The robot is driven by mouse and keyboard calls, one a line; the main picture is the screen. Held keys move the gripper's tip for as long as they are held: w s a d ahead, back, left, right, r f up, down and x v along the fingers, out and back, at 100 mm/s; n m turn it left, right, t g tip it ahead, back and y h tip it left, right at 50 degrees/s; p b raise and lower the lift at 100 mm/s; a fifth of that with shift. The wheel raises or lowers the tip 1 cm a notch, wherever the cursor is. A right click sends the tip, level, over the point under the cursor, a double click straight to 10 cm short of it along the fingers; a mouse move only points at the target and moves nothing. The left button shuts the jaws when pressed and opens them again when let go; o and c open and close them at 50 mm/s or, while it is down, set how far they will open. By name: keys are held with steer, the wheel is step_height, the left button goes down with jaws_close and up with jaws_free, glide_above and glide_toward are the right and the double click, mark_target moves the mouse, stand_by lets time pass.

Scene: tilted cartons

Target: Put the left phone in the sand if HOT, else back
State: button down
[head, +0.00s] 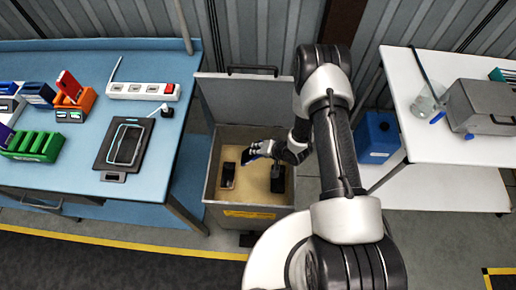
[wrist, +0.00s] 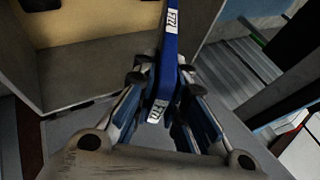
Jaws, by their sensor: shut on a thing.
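My gripper (head: 270,150) is shut on a blue phone (wrist: 171,50), seen edge-on with white labels in the wrist view. In the head view the blue phone (head: 258,149) is small and sits over the open sand bin (head: 211,185). The bin's sand (head: 245,170) is tan. A dark phone (head: 228,175) lies on the sand at left, and a dark object (head: 277,180) is at right, partly behind my arm. A black pad (head: 103,150) with a light-blue phone outline lies on the blue table; its small display (head: 113,177) is unreadable.
The bin's lid (head: 235,100) stands raised behind it. The blue table (head: 180,75) holds a power strip (head: 143,91), an orange stand (head: 76,104) with a red phone (head: 69,84), and a green rack (head: 33,146). A white table (head: 400,75) with a grey box (head: 482,107) stands right.

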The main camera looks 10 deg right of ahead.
step_height(320, 180, down, 19)
steer(key=b, duration=1.3)
steer(key=shift+r, duration=0.2)
steer(key=shift+w+f+b, duration=0.1)
steer(key=shift+f+b, duration=0.75)
steer(key=shift+b, duration=0.15)
stand_by(0.9)
steer(key=c, duration=1.5)
jaws_free()
steer(key=shift+c, duration=0.2)
steer(key=s+d+r+p, duration=0.2)
steer(key=s+r+p, duration=0.1)
steer(key=r, duration=0.6)
steer(key=s+d+r+p, duration=0.2)
steer(key=r+p, duration=0.3)
steer(key=r, duration=0.5)
steer(key=shift+s+d, duration=0.4)
steer(key=shift+d, duration=0.2)
